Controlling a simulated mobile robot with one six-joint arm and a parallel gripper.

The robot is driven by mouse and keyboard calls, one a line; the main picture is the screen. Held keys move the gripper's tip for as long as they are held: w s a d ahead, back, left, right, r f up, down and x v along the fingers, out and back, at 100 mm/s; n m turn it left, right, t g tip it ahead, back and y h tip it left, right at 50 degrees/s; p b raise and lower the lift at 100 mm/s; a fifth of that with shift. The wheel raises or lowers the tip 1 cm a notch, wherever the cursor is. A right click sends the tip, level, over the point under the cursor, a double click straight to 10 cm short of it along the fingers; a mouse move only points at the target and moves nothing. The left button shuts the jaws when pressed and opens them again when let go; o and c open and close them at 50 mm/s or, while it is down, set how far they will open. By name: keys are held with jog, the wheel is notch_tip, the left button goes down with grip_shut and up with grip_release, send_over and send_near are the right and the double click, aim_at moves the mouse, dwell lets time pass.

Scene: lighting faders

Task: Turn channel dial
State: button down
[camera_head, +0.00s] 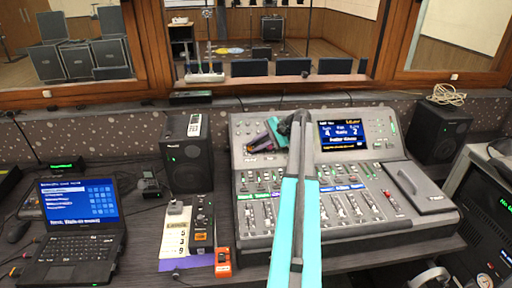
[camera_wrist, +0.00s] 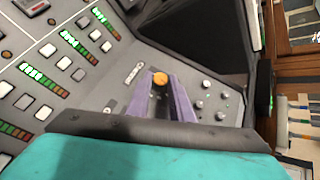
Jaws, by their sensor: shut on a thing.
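The channel dial (camera_wrist: 160,77) shows in the wrist view as a small round orange knob on the sloping grey panel. My gripper (camera_wrist: 161,90) has its two purple fingers around the dial, one on each side, and is shut on it. In the head view my gripper (camera_head: 272,133) is at the upper left part of the lighting console (camera_head: 410,222), left of its screen. The dial cannot be made out there, behind the fingers. My arm crosses the middle of the console and covers some of its faders.
The console's lit screen (camera_head: 342,134) is just right of my gripper. A black speaker (camera_head: 187,155) stands to the left, another (camera_head: 440,135) to the right. A laptop (camera_head: 78,215) sits at the far left. Small knobs (camera_wrist: 206,103) are close beside the fingers.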

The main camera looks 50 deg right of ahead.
jog(key=shift+n+g, duration=0.3)
jog(key=c, duration=1.6)
grip_release()
jog(key=shift+a, duration=0.1)
jog(key=shift+s+d+r, duration=0.25)
jog(key=shift+d+r, duration=0.05)
jog(key=shift+b+v, duration=1.65)
jog(key=shift+v, duration=4.8)
jog(key=shift+s, duration=0.1)
